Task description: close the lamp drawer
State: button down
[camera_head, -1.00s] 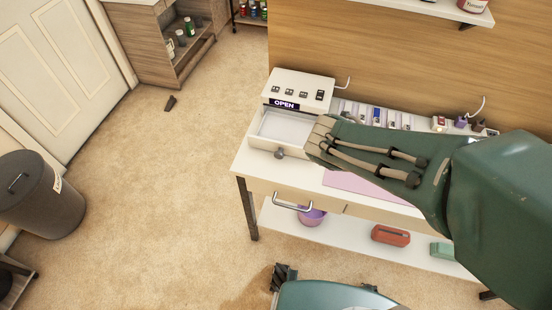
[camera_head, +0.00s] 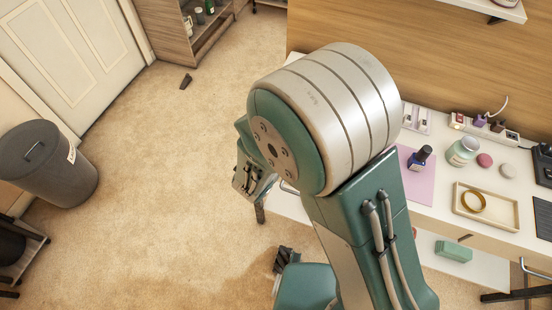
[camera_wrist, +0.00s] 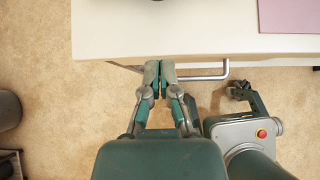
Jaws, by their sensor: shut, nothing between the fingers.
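The lamp drawer and the white box that holds it are hidden behind my arm in the head view. In the wrist view, a small dark thing is cut off at the top edge; I cannot tell whether it is the drawer's knob. My gripper (camera_wrist: 160,67) is shut and empty in the wrist view, at the front edge of the white table (camera_wrist: 120,30). In the head view its fingers are hidden. Whether the lamp drawer is open now does not show.
A metal handle (camera_wrist: 215,72) sticks out under the table edge, close right of my fingers. A purple mat (camera_head: 420,190), a nail polish bottle (camera_head: 419,159) and a wooden tray (camera_head: 510,222) lie right of my arm.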

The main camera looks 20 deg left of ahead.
jog(key=x, duration=0.6)
jog(key=shift+w+d+f, duration=0.1)
jog(key=shift+w+f, duration=0.05)
jog(key=shift+f, duration=0.05)
jog(key=w, duration=0.2)
jog(key=shift+w+r, duration=0.1)
jog(key=shift+w, duration=0.25)
jog(key=shift+w+d, duration=0.1)
jog(key=shift+w, duration=0.55)
jog(key=w, duration=0.8)
jog(key=w+d, duration=0.1)
jog(key=w, duration=0.4)
jog(key=shift+w+r, duration=0.1)
jog(key=shift+w, duration=0.3)
